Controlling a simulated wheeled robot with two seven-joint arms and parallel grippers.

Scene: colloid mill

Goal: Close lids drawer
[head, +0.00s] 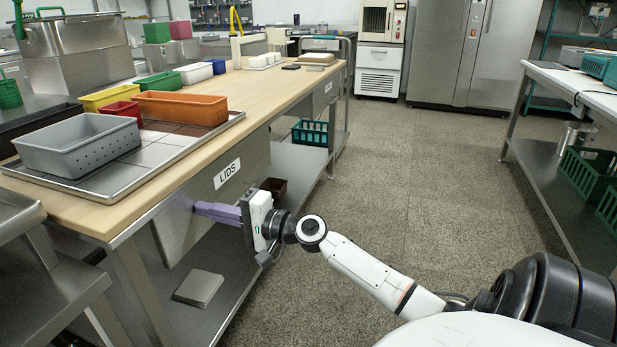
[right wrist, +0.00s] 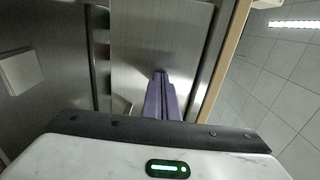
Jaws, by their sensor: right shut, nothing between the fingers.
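The lids drawer (head: 213,188) is a steel front with a white "LIDS" label, under the wooden worktop at the left in the head view. Its steel front (right wrist: 135,45) also fills the middle of the right wrist view. My right gripper (head: 199,208) has its purple fingers shut and empty, pointing left at the drawer front below the label. In the right wrist view its fingers (right wrist: 161,75) are together with their tips at or close to the steel; contact is unclear. Whether the drawer is fully in is hard to tell. My left gripper is not in view.
The worktop (head: 240,95) carries a tray (head: 110,185) with grey, orange, red and yellow bins. A lower shelf (head: 225,255) holds a flat grey block (head: 199,288). A green crate (head: 310,132) stands further back. The aisle floor (head: 420,160) is clear.

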